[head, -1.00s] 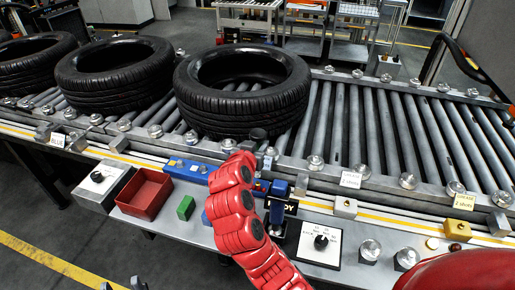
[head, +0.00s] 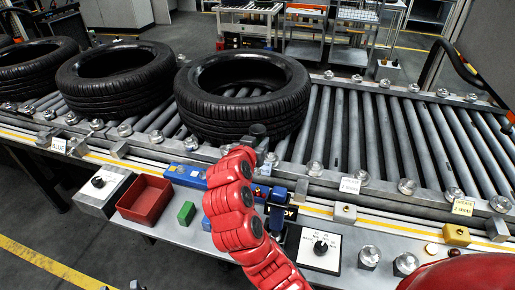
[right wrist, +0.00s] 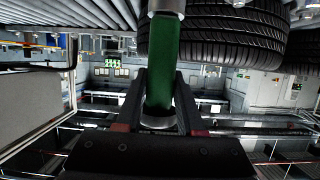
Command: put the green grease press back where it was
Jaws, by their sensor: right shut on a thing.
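The green grease press (right wrist: 165,62) is a green cylinder with metal ends in the right wrist view. My right gripper (right wrist: 160,102) is shut on it, one dark finger on each side. In the head view the red right arm reaches up over the front ledge. The right gripper (head: 262,152) is mostly hidden behind that arm, at the conveyor's near rail in front of the nearest tyre. The press's green body cannot be made out there. My left gripper is not in view.
Black tyres (head: 243,120) lie on the roller conveyor (head: 400,140). The front ledge holds a red tray (head: 145,198), a small green block (head: 186,212), a blue tool (head: 186,175), a dial box (head: 318,248) and metal knobs (head: 369,257). Rollers on the right are bare.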

